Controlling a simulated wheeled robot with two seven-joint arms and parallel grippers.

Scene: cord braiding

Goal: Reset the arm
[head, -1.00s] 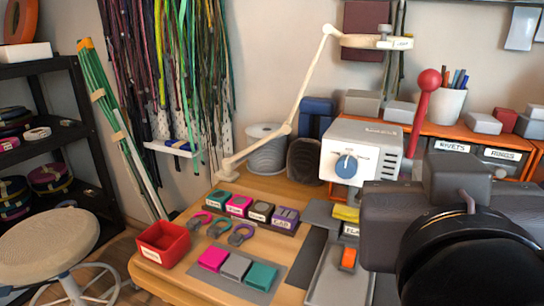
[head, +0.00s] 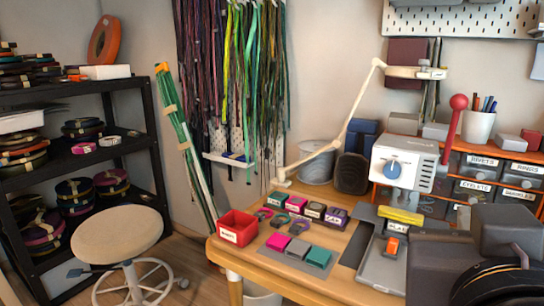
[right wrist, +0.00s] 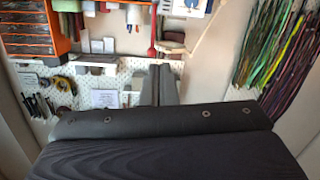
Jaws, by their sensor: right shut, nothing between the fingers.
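My right gripper (right wrist: 161,84) shows in the right wrist view, its two dark fingers close together with nothing between them. In the head view, dark grey parts of my right arm fill the lower right corner, in front of the bench's right side; the fingertips cannot be made out there. My left arm and gripper are in neither view.
The wooden bench (head: 262,268) holds a red bin (head: 238,228), colored blocks, a white machine (head: 404,163) with a blue knob and a beige lamp arm (head: 352,108). A stool (head: 118,236) and black shelf (head: 158,150) stand left. Cords (right wrist: 275,50) hang on the wall.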

